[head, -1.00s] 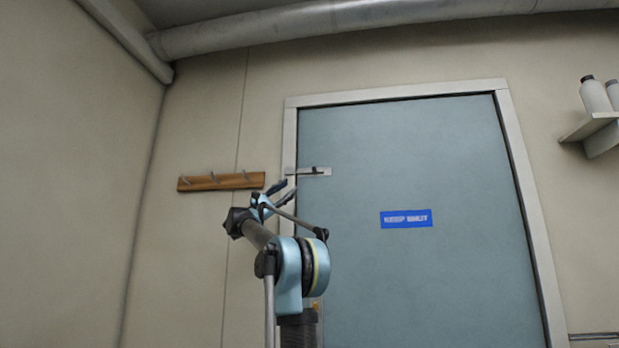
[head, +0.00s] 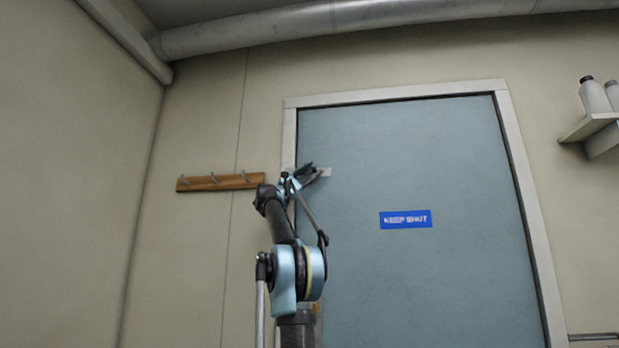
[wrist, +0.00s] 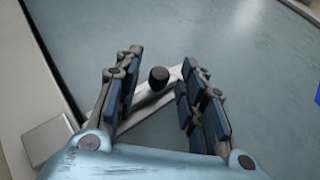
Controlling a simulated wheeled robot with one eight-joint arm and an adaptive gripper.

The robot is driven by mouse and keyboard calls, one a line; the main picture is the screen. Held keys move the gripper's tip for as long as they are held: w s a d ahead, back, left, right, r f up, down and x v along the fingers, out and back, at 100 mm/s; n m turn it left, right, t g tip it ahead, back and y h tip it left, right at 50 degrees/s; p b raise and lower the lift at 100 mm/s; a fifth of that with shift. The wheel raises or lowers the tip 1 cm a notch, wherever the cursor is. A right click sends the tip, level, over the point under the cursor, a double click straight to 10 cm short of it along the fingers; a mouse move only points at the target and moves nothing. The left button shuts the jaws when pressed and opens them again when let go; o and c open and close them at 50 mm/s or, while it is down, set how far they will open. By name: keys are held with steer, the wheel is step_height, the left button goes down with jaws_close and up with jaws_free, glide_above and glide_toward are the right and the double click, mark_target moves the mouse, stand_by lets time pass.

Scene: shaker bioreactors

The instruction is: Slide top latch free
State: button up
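The top latch is a pale metal slide bar (wrist: 143,104) with a dark round knob (wrist: 158,77), at the upper left of the blue-grey door (head: 410,270). In the head view only the right end of the latch (head: 325,172) shows; my gripper hides the rest. My gripper (wrist: 157,80) is open in the wrist view, with the knob between its two padded fingers and a gap on each side. In the head view my gripper (head: 308,172) is in front of the latch. I cannot tell whether it touches the bar.
A pale door frame (head: 290,132) runs along the door's left edge. A wooden hook rail (head: 222,181) is on the wall to the left. A blue sign (head: 405,219) is on the door. A shelf (head: 590,127) with bottles is at the right.

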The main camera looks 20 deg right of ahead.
jaws_close()
steer(key=shift+r, duration=0.1)
stand_by(0.3)
steer(key=shift+s+d, duration=0.3)
steer(key=shift+d, duration=0.3)
steer(key=shift+c, duration=1.5)
jaws_free()
steer(key=o, duration=0.3)
steer(key=shift+d, duration=0.1)
